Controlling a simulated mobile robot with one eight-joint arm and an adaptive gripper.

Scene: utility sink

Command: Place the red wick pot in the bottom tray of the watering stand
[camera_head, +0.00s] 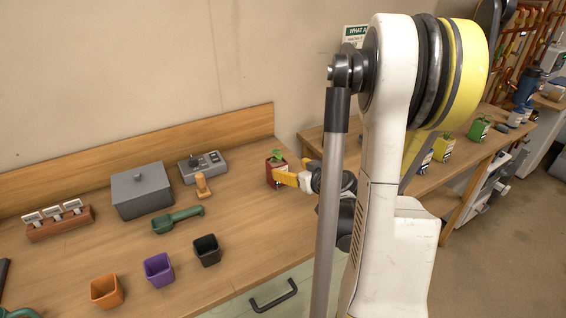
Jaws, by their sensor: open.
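A red pot (270,177) with a small green plant in it stands at the right end of the near wooden bench, close to the back board. My gripper (284,179) is at the pot's right front side, with its yellow fingers partly overlapping the pot in the picture. The gripper is open. I cannot tell whether the fingers touch the pot or stand around it. The lower part of the pot is partly hidden by the fingers. I cannot make out a watering stand or its bottom tray; my arm covers much of the right side.
The near bench (120,252) holds a grey lidded box (142,192), a grey switch unit (203,167), a green scoop (178,219), and orange (106,291), purple (158,269) and black (207,250) empty pots. Green pots (480,129) stand on another bench right.

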